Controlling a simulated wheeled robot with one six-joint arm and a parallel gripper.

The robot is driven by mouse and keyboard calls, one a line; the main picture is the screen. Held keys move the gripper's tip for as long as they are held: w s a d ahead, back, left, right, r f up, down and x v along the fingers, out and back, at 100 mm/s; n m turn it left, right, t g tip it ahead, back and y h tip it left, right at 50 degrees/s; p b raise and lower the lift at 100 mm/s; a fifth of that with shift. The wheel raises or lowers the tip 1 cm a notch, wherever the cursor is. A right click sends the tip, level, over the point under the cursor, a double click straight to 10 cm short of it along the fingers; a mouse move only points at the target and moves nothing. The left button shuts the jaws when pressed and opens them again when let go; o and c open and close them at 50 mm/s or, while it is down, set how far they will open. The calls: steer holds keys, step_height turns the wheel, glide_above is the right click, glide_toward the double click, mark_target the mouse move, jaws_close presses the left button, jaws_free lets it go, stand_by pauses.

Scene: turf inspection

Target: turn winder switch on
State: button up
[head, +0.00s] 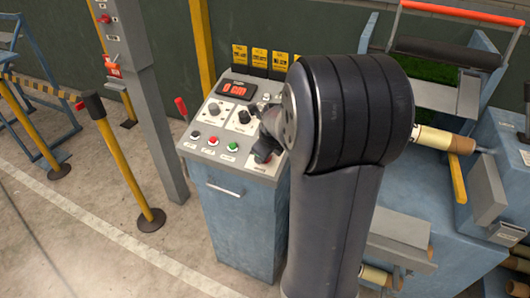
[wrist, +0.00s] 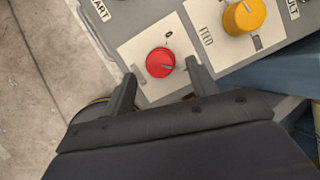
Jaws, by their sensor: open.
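A red rotary switch (wrist: 160,62) sits on a white plate on the sloped panel in the wrist view. A "0" shows beside it; I cannot read a name, so I cannot confirm it is the winder switch. Its pointer mark is too small to read surely. In the head view this red switch (head: 263,156) is partly hidden by my gripper. My gripper (wrist: 160,70) is open, with one finger on each side of the red switch; I cannot tell whether they touch it. The control panel (head: 226,153) tops a blue cabinet.
A yellow knob (wrist: 243,16) marked FEED is close to the right finger. Red and green push buttons (head: 213,141) and a red-digit display (head: 237,89) share the panel. A grey post (head: 153,100) and a yellow post (head: 128,167) stand left. Blue machinery (head: 480,262) is at right.

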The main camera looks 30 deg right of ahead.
steer(key=v, duration=0.8)
steer(key=x, duration=1)
steer(key=shift+w+f, duration=0.15)
steer(key=shift+f, duration=0.15)
steer(key=shift+r, duration=0.15)
